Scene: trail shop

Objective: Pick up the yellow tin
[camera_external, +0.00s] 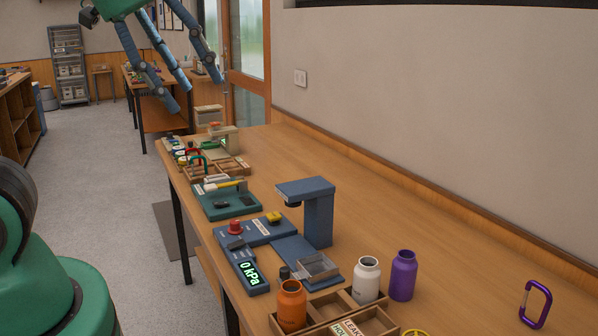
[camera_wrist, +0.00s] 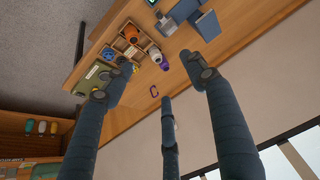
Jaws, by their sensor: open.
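I cannot pick out a yellow tin with certainty. In the external view a yellow round rim (camera_external: 415,332) is cut off by the bottom edge, beside the wooden tray.
The workbench (camera_external: 400,215) carries a wooden tray (camera_external: 325,308), an orange bottle (camera_external: 292,305), a white bottle (camera_external: 366,280), a purple bottle (camera_external: 403,275), a blue stand (camera_external: 318,215) and a purple carabiner (camera_external: 535,303). The wall side of the bench is mostly clear.

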